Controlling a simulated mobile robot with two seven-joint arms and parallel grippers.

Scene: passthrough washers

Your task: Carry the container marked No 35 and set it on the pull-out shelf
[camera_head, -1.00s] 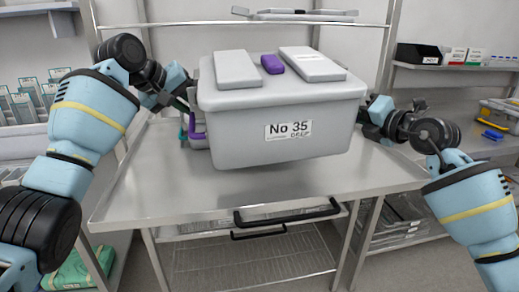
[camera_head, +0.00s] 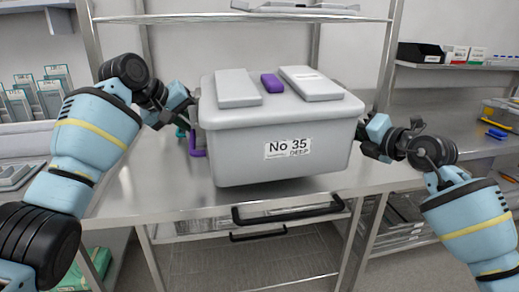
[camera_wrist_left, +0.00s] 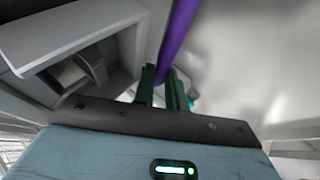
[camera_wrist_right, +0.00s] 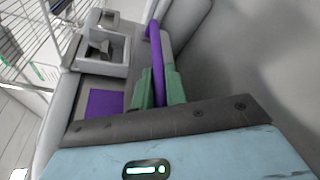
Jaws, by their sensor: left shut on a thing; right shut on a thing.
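The grey container marked No 35 (camera_head: 260,160) is in front of me over the steel table (camera_head: 170,200), slightly tilted. It has a lid with two raised grey blocks and a purple piece between them. My left gripper (camera_wrist_left: 165,88) is shut on a purple handle bar (camera_wrist_left: 180,35) at its left side. My right gripper (camera_wrist_right: 160,88) is shut on the purple handle (camera_wrist_right: 157,50) at its right side. The container's underside is hidden, so any gap to the table cannot be judged. Black pull handles (camera_head: 288,211) show at the table's front edge; the pull-out shelf's surface is not clear.
A wire rack (camera_head: 255,262) lies below the table. An upper shelf (camera_head: 240,18) spans above the container. Side shelving at right (camera_head: 450,66) holds boxes and a black bin (camera_head: 417,53). Bare table top shows left and right of the container.

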